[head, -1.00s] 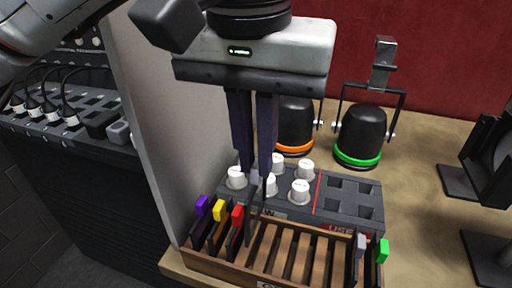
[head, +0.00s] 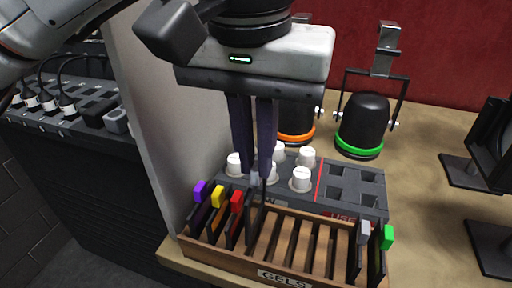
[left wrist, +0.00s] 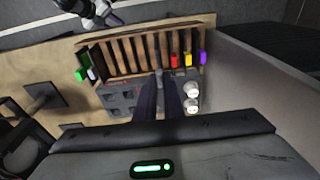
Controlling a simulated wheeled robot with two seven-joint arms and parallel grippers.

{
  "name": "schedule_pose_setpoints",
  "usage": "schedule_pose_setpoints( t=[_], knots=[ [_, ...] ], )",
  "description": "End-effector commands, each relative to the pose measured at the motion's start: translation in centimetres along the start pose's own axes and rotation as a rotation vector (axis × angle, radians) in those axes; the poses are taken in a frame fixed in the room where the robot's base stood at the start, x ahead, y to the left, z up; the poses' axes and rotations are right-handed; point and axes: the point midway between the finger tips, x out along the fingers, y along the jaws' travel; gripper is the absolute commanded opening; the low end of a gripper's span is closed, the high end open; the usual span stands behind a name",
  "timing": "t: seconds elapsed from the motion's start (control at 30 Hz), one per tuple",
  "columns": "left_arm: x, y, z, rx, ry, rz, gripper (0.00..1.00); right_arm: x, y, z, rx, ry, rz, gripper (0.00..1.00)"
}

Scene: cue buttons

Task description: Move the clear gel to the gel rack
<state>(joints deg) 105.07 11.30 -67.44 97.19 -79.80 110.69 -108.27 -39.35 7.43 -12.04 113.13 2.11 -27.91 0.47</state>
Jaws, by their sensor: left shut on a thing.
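My left gripper (head: 258,180) points down over the gel rack and is shut on a thin dark-framed gel with a pale tab, which I take to be the clear gel (head: 256,212). The gel stands near upright, its lower part among the slots just right of the red-tabbed gel (head: 236,208). I cannot tell whether it rests on the slot bottom. The wooden gel rack (head: 284,276) is labelled GELS. In the left wrist view the fingertips (left wrist: 158,76) meet at the rack's (left wrist: 128,38) edge. My right gripper is not in view.
Purple-tabbed (head: 200,192) and yellow-tabbed (head: 218,197) gels fill left slots; grey-tabbed (head: 364,232) and green-tabbed (head: 388,237) gels fill right ones. Middle slots are empty. Behind is a grey tray (head: 376,181) with white knobbed pieces. Black lamps (head: 362,124) stand farther back. A pale panel (head: 150,130) stands left.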

Motion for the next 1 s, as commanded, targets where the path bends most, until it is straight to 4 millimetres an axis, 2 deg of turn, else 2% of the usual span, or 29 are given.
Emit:
schedule_pose_setpoints(
  t=[1.0],
  knots=[
    [3.2,0.0,0.5,0.0,0.0,0.0,0.0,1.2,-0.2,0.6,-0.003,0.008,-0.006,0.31]
  ],
)
